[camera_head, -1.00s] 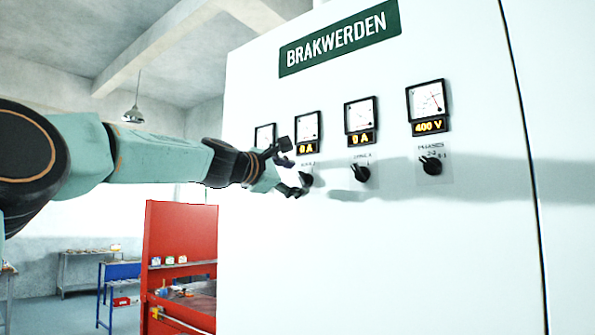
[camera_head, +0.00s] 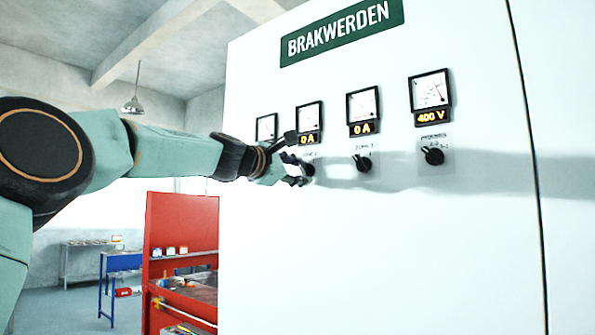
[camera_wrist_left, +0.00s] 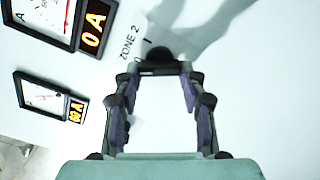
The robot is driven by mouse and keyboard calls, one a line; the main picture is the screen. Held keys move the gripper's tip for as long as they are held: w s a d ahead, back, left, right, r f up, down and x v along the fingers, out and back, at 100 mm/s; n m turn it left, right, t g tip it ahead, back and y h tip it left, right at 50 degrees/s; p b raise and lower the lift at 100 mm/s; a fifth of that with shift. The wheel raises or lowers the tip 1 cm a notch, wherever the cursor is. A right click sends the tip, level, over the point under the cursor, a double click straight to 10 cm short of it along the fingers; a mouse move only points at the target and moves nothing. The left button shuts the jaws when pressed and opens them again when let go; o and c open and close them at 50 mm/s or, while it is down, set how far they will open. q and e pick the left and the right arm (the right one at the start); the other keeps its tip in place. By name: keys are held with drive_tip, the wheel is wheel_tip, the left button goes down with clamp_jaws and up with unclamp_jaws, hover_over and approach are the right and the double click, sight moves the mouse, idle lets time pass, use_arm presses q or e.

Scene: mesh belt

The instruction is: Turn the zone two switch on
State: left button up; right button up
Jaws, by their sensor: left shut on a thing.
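The zone two switch is a black rotary knob (camera_head: 308,170) on the white cabinet front, below a meter reading 0 A (camera_head: 309,120). In the left wrist view the knob (camera_wrist_left: 160,57) sits at the fingertips beside the "ZONE 2" label (camera_wrist_left: 130,41). My left gripper (camera_head: 298,168) is at this knob, its fingers closed about it; the fingers (camera_wrist_left: 160,78) also show in the wrist view. The gripper partly covers the knob in the head view, and its pointer direction cannot be told. My right gripper is in neither view.
To the right are another black knob (camera_head: 363,163) under a 0 A meter (camera_head: 363,112) and a third knob (camera_head: 433,156) under a 400 V meter (camera_head: 430,95). A red workstation (camera_head: 181,230) stands left of the cabinet. The cabinet front below the knobs is clear.

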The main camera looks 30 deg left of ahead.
use_arm(q)
drive_tip(key=shift+c, duration=1.4)
drive_tip(key=shift+r+m, duration=0.1)
drive_tip(key=shift+m, duration=0.2)
drive_tip(key=m+b, duration=0.1)
drive_tip(key=m, duration=0.3)
drive_tip(key=shift+m+b, duration=0.3)
drive_tip(key=shift+b, duration=0.1)
drive_tip(key=shift+d+r+m+b, duration=0.1)
drive_tip(key=shift+m+b, duration=0.85)
drive_tip(key=shift+m, duration=2.45)
